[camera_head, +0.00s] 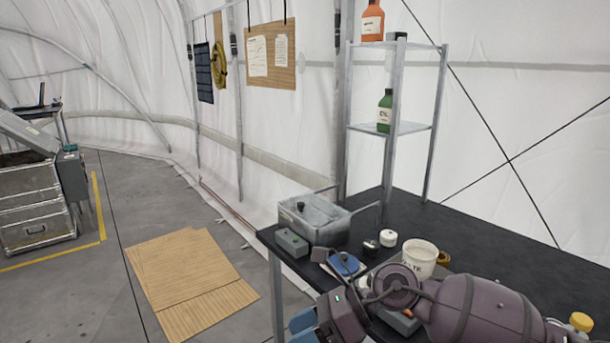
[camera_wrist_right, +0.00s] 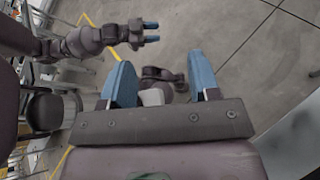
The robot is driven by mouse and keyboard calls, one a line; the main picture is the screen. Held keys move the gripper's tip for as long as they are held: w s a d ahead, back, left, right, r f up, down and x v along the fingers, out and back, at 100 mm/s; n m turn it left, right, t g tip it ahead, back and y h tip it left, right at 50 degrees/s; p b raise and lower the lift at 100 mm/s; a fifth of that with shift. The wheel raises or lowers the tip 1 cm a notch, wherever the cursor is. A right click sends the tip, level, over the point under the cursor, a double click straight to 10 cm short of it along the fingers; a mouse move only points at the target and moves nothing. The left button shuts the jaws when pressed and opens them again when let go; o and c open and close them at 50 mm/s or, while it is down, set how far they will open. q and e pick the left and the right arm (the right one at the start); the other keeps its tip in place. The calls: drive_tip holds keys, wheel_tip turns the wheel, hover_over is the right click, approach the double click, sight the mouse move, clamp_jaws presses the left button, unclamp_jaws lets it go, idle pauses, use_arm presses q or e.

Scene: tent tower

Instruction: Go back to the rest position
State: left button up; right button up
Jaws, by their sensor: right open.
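My right arm crosses the lower right of the head view above the black table (camera_head: 480,240). My right gripper (camera_head: 302,328) shows its blue fingertips at the bottom edge, beside the table's front left corner. In the right wrist view its two blue fingers (camera_wrist_right: 160,78) stand wide apart with nothing held between them. My left gripper (camera_wrist_right: 151,32) shows only in the right wrist view, at the upper left, over the grey floor. Its blue fingers are apart and empty.
The table holds a grey metal bin (camera_head: 313,220), a grey box (camera_head: 291,242), a blue device (camera_head: 344,264) and a white tub (camera_head: 420,257). A shelf rack (camera_head: 393,120) stands behind with bottles. Brown boards (camera_head: 185,275) lie on the open floor to the left.

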wheel_tip(320, 180, up, 6)
drive_tip(key=d+m+t+y, duration=0.1)
drive_tip(key=m+t+y, duration=0.6)
drive_tip(key=m+t, duration=0.65)
drive_tip(key=w+d+f+m+t+h, duration=0.1)
drive_tip(key=d+f+m+t+h, duration=0.25)
drive_tip(key=d+m+h, duration=0.65)
drive_tip(key=d+f+m+t+h, duration=0.3)
drive_tip(key=d+m+t+h, duration=0.15)
drive_tip(key=m, duration=0.95)
drive_tip(key=s+d+f+m+g+h, duration=0.75)
drive_tip(key=s+d+f+m, duration=0.2)
drive_tip(key=f, duration=0.25)
drive_tip(key=s+d+f+m+g+y, duration=0.1)
drive_tip(key=s+d+f+m+g, duration=0.2)
drive_tip(key=s, duration=0.5)
drive_tip(key=s+f+m+g+y, duration=0.1)
drive_tip(key=s+f+g, duration=0.2)
drive_tip(key=s+g, duration=0.45)
drive_tip(key=w+f+t, duration=0.6)
drive_tip(key=f+t, duration=0.4)
drive_tip(key=shift+f+n, duration=0.2)
drive_tip(key=shift+n, duration=0.1)
